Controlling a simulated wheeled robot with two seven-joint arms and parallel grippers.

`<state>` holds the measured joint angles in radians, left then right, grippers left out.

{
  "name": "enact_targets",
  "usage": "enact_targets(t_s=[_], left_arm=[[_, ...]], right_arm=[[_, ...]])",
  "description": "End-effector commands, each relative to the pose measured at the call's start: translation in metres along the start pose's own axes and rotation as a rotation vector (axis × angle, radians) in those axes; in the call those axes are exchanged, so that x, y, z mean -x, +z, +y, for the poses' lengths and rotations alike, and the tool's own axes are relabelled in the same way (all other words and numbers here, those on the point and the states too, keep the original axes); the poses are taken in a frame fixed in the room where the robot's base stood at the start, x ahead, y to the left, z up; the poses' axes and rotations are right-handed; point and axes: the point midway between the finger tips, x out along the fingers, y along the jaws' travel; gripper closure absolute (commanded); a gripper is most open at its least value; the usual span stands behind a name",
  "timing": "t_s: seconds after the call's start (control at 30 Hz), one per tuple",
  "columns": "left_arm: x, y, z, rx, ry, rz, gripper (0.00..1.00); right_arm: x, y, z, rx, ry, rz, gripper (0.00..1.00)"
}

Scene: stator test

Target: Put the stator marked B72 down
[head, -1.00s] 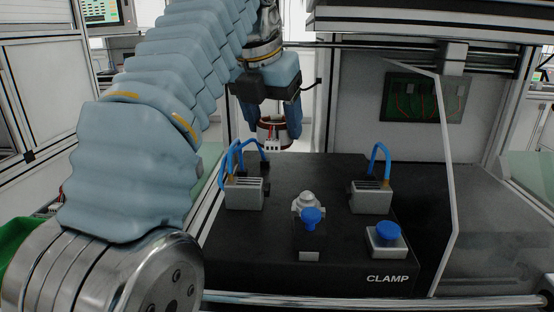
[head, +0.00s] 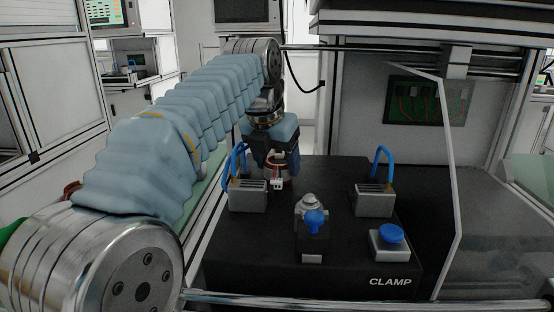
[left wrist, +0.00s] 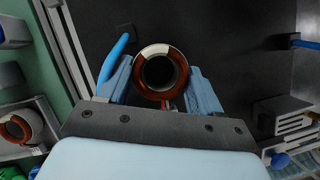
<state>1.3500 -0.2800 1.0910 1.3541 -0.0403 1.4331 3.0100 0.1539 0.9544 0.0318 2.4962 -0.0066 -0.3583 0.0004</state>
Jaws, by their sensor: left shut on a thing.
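My left gripper (head: 278,160) is shut on a stator (head: 277,171), a ring with red-brown windings and a small white connector hanging at its front. In the left wrist view the stator (left wrist: 142,84) sits between the two blue-grey fingers (left wrist: 163,82), its open bore facing the camera. Its marking cannot be read. The gripper holds it low over the back of the black clamp block (head: 335,255), close to the left metal clamp (head: 248,196). Whether the stator touches the block cannot be told. My right gripper is not in view.
A right clamp (head: 374,200) with a blue hose, a central post with a blue knob (head: 315,221) and a blue button (head: 391,234) stand on the block. A clear panel edge rises at right. Another stator (left wrist: 18,128) lies at lower left in the wrist view.

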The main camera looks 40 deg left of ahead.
Motion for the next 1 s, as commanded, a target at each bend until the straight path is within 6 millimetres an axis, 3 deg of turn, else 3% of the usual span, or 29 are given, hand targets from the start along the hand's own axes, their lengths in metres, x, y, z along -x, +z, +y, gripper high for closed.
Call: enact_targets(t_s=[0.23, 0.27, 0.4, 0.77, 0.87, 1.0], left_arm=[[-0.002, -0.001, 0.0, 0.0, 0.001, -0.001, 0.8], [-0.002, -0.001, 0.0, 0.0, 0.001, 0.0, 0.32], [-0.002, -0.001, 0.0, 0.0, 0.001, 0.0, 0.11], [0.003, 0.001, 0.0, 0.0, 0.0, -0.001, 0.09], [0.016, 0.001, 0.0, 0.0, 0.001, -0.003, 0.09], [0.048, 0.001, 0.001, -0.001, 0.001, -0.006, 0.09]], right_arm=[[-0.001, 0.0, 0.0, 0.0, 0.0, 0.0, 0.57], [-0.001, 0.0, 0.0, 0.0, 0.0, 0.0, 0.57], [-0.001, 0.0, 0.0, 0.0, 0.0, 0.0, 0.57], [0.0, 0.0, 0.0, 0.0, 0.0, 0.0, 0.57], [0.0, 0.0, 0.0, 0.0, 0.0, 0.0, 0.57], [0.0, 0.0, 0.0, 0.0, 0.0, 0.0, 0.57]])
